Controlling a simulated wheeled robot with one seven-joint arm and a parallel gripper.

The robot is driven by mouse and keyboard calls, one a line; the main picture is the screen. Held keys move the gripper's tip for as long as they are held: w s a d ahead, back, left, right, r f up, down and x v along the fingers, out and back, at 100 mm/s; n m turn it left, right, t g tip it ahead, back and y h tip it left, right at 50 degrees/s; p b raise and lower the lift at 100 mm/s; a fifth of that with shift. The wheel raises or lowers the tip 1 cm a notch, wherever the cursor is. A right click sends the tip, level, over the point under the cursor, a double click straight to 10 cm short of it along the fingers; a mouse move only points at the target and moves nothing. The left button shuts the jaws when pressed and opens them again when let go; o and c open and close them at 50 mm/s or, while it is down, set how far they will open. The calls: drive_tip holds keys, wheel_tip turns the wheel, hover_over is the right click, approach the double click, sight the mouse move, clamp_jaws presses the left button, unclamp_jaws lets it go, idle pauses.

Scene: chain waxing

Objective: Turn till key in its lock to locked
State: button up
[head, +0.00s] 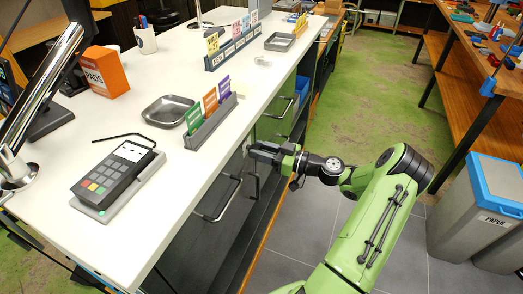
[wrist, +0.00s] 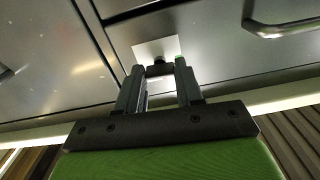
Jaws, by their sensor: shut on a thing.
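The till key (wrist: 159,69) shows in the wrist view as a small dark piece between my fingertips, in front of a pale square lock plate (wrist: 150,48) on the grey drawer front. My gripper (wrist: 160,74) is shut on the key, one finger on each side. In the head view my gripper (head: 254,152) reaches the counter's side just below the top edge. There the key and lock are hidden behind the fingers. I cannot tell the key's exact angle.
The white counter (head: 180,75) holds a card terminal (head: 118,172), a grey tray (head: 167,110) and a card rack (head: 211,122) near the edge. Drawer handles (head: 218,199) stick out close below my gripper. A grey bin (head: 480,205) stands at right.

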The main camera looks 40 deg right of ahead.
drive_tip(key=shift+m+p, duration=3.05)
drive_tip(key=shift+m, duration=5.45)
drive_tip(key=o, duration=1)
drive_tip(key=shift+o, duration=0.2)
drive_tip(key=v, duration=1.5)
drive_tip(key=shift+s+d, duration=0.15)
drive_tip(key=shift+s, duration=0.2)
drive_tip(key=shift+f, duration=0.1)
